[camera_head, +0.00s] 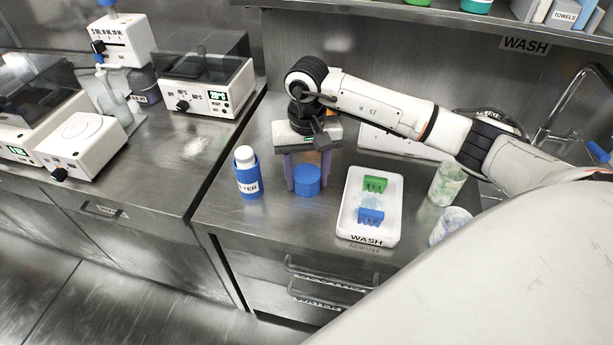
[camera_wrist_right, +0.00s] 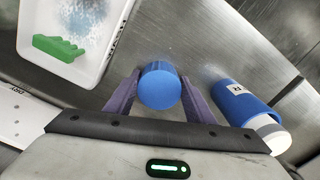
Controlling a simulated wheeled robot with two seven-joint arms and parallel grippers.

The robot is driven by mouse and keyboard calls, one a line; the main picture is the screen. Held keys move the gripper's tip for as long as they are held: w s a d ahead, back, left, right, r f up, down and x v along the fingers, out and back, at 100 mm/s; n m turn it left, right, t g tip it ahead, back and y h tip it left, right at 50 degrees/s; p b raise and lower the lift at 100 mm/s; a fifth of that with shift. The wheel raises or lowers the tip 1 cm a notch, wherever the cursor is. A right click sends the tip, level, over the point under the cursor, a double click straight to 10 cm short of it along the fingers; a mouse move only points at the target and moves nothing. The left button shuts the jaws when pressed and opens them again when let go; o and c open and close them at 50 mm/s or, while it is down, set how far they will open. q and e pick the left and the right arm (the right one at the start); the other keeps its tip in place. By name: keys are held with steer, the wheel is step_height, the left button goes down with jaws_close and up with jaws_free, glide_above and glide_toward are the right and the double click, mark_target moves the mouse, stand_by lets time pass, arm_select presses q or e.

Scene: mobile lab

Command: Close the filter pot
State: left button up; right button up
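The filter pot (camera_head: 248,179) stands upright on the counter. It is a blue holder with a white top and a partly readable label. It also shows in the right wrist view (camera_wrist_right: 244,104), with its white end (camera_wrist_right: 270,131) toward the lower right. A round blue cap (camera_head: 307,182) stands on the counter to the right of the pot. My right gripper (camera_head: 307,184) points down with its purple fingers on either side of the cap. In the wrist view the cap (camera_wrist_right: 160,86) sits between the fingertips with hardly any gap; contact is unclear. My left gripper is not in view.
A white WASH tray (camera_head: 347,226) with a green (camera_head: 374,184) and a blue rack piece (camera_head: 371,216) lies right of the cap. Two speckled beakers (camera_head: 446,184) (camera_head: 451,224) stand beyond it. The counter's front edge is close; heated devices (camera_head: 207,88) stand left.

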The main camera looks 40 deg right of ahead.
mark_target(307, 175)
steer(key=shift+c, duration=0.9)
step_height(307, 175, up, 10)
steer(key=shift+r+b, duration=0.1)
steer(key=shift+b, duration=0.4)
steer(key=s+a+n, duration=0.5)
steer(key=s+a, duration=0.4)
steer(key=s, duration=0.2)
steer(key=shift+a, duration=0.35)
